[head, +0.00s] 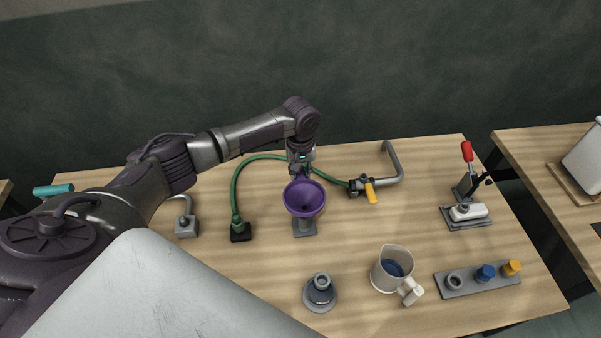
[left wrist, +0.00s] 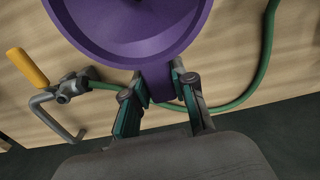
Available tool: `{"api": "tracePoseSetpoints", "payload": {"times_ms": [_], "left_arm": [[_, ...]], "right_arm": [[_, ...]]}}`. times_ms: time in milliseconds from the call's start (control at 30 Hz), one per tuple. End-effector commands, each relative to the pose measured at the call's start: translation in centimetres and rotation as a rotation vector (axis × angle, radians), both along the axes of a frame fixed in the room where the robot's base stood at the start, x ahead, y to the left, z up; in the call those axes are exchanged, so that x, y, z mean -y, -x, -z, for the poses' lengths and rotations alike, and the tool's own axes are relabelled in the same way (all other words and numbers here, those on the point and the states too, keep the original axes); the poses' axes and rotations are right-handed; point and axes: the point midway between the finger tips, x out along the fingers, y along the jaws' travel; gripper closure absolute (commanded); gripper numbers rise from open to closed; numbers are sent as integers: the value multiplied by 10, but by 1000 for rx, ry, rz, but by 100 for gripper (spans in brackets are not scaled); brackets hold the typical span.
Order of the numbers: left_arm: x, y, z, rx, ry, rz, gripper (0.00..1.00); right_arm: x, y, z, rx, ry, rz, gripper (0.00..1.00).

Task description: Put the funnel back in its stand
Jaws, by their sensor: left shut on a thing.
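The purple funnel (head: 304,199) is near the middle of the table in the head view, its wide mouth facing up. It also fills the top of the left wrist view (left wrist: 130,25). My left gripper (head: 302,168) is at the funnel's far side. In the left wrist view its fingers (left wrist: 160,82) are shut on a purple tab at the funnel's rim. A grey base plate (head: 305,230), which looks like the stand's, shows just below the funnel. The funnel hides the rest of it, so I cannot tell whether the funnel touches it. My right gripper is not in view.
A green hose (head: 236,190) curves behind the funnel to a valve with a yellow handle (head: 370,191). A jug (head: 392,269), a round grey fitting (head: 320,292) and a strip with caps (head: 478,280) stand in front. A red-handled clamp (head: 467,190) is at right.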

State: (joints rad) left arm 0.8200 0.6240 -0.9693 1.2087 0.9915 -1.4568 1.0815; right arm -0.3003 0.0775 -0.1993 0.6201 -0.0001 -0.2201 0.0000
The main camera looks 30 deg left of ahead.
Motion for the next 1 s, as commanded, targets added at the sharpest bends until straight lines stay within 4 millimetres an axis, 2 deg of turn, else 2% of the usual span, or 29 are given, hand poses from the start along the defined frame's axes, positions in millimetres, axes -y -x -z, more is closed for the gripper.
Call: {"api": "tracePoseSetpoints", "payload": {"times_ms": [267, 1000], "left_arm": [[0, 0, 1, 0, 0, 0, 100], [0, 0, 19, 0, 0, 0, 100]], "right_arm": [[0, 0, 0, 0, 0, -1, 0], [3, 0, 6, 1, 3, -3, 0]]}}
